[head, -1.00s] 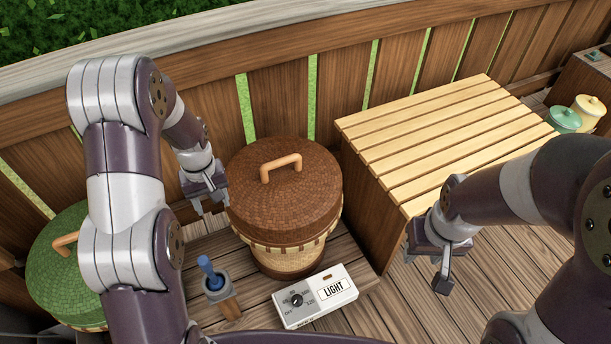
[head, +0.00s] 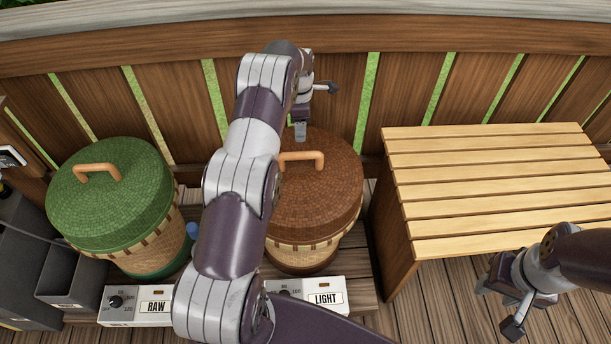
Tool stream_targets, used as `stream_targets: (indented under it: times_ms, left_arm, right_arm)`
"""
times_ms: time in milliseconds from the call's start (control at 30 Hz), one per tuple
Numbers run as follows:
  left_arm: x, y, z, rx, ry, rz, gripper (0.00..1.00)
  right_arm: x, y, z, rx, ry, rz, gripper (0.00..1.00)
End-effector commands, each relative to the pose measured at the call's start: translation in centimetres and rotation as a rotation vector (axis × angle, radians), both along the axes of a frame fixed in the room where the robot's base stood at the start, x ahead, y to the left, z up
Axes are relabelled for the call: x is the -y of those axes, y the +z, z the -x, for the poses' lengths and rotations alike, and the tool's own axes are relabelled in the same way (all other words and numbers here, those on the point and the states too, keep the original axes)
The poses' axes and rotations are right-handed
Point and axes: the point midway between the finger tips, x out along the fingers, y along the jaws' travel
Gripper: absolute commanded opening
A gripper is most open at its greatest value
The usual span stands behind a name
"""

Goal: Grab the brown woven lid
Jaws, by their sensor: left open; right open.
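The brown woven lid (head: 325,190) sits on a woven basket (head: 300,254) in the middle of the head view. It has a light wooden arched handle (head: 304,155). My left arm crosses in front of the lid and hides its left part. My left gripper (head: 301,130) is open at the lid's far side, just beyond the handle in the picture. I cannot tell whether it touches the lid. My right gripper (head: 510,318) is open and empty over the deck at the lower right.
A green-lidded basket (head: 112,190) stands at left. A slatted wooden bench (head: 480,185) stands at right, and a wooden fence (head: 420,95) runs behind.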

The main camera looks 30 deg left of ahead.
Motion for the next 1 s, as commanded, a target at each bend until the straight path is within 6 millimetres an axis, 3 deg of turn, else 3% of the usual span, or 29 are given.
stream_targets:
  times_ms: [267, 633, 900, 933, 1000]
  left_arm:
    - [0.1, -6.6, 0.0, 0.0, 0.006, 0.0, 0.56]
    - [0.0, -11.8, 0.4, -0.001, 0.005, -0.001, 0.56]
    - [0.0, -12.5, 0.4, 0.002, 0.005, -0.001, 0.56]
    - [0.0, -12.5, 0.4, 0.002, 0.005, -0.001, 0.52]
    - [0.0, -12.5, 0.4, 0.002, 0.005, -0.001, 0.3]
  right_arm:
    - [0.0, -6.6, 0.0, -0.001, 0.0, 0.0, 0.43]
    - [0.0, -6.7, 0.0, 0.0, 0.0, 0.0, 0.43]
    - [0.0, -6.7, 0.0, 0.0, 0.0, 0.0, 0.43]
    - [0.0, -6.7, 0.0, 0.0, 0.0, 0.0, 0.43]
    - [0.0, -6.7, 0.0, 0.0, 0.0, 0.0, 0.43]
